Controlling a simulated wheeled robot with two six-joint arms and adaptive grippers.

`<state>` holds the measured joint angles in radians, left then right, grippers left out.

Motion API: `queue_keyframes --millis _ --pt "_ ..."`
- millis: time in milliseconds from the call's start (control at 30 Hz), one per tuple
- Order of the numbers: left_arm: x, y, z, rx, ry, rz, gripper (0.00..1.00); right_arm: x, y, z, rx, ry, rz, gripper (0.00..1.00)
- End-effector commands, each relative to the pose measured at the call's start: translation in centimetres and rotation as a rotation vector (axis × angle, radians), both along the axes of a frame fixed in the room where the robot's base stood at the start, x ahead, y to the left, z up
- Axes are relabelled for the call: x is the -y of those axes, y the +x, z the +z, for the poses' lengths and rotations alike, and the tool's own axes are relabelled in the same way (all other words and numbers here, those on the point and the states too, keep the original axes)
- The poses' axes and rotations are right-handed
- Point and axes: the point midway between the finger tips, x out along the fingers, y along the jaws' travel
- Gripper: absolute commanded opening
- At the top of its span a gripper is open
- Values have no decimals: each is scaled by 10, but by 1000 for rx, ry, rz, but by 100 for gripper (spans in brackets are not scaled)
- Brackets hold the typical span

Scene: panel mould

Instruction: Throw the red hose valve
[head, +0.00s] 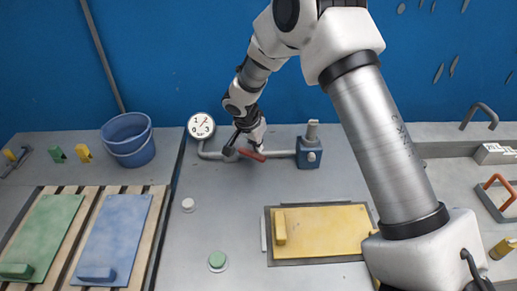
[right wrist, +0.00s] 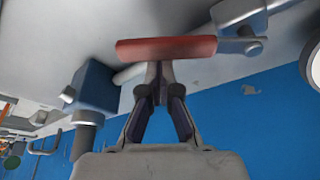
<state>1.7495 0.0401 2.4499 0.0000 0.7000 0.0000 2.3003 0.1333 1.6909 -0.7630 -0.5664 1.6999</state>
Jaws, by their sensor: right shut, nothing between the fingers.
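The red valve lever (head: 252,155) sits on a grey pipe between the pressure gauge and a blue box, with a grey valve body (head: 230,153) at its left end. In the right wrist view the red lever (right wrist: 165,48) lies lengthwise across the picture, joined to the valve body (right wrist: 240,20) at its right. My right gripper (head: 256,147) is at the lever, its fingers shut and empty. In the right wrist view the closed fingertips (right wrist: 160,70) are right at the lever's edge; I cannot tell whether they touch it. My left gripper is not in view.
The round gauge (head: 201,126) stands left of the valve and the blue box (head: 309,155) right of it. A blue bucket (head: 128,140), green panel (head: 41,235), blue panel (head: 112,235) and yellow panel (head: 325,230) lie around. A blue wall (head: 180,50) rises behind.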

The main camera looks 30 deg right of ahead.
Motion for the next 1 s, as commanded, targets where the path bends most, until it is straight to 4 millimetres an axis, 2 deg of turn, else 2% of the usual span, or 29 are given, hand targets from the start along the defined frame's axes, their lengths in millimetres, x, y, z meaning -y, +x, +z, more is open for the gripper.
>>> queue_keyframes --millis 33,100,400,800,1000 --pt "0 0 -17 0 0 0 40 -4 -2 -9 0 -1 -42 0" --pt "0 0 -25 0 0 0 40 -9 -5 -7 1 -1 -109 0" --pt "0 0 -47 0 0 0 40 -32 -14 -3 0 -1 -394 0" --pt "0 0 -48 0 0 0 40 -63 -15 1 0 0 -755 0" --pt "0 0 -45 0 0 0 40 -74 -14 1 0 -1 -858 0"
